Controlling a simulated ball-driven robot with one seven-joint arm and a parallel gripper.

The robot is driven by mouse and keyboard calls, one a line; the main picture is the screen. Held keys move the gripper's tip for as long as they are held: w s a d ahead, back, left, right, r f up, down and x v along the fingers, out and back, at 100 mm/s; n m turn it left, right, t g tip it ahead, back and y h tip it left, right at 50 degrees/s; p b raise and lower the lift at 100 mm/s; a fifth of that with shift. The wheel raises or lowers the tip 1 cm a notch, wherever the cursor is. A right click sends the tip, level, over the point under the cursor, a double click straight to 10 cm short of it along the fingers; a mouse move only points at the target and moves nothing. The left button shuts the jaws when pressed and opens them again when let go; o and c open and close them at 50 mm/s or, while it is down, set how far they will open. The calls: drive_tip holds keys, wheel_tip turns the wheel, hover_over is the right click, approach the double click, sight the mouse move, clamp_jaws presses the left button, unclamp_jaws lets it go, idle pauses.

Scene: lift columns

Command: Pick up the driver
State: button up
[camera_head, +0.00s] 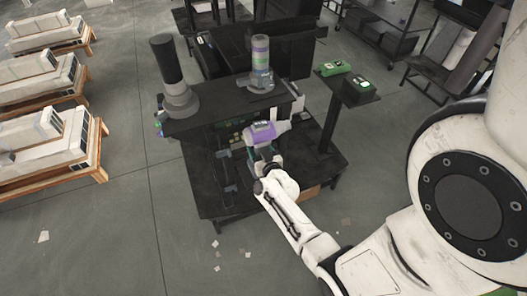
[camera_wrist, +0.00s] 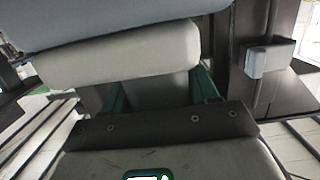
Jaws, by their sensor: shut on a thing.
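The driver (camera_head: 262,131), a purple and white tool with a lighter nose pointing right, is at the end of my arm above the lower shelf of the dark workbench (camera_head: 218,203). My gripper (camera_head: 266,155) is shut on it from below. In the wrist view the driver (camera_wrist: 125,55) fills the upper middle as pale grey rounded parts. There, the green fingers of my gripper (camera_wrist: 160,88) stand on either side of its narrower grey part. The driver hides the fingertips. I cannot tell whether it touches the bench.
A black and grey column (camera_head: 177,75) and a banded purple, green and grey column (camera_head: 260,62) stand on the bench top. Green items (camera_head: 335,68) lie on a small stand at right. White units on wooden pallets (camera_head: 50,150) line the left; the floor between is open.

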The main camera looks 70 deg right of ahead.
drive_tip(key=c, duration=0.6)
drive_tip(key=shift+r, duration=0.1)
clamp_jaws()
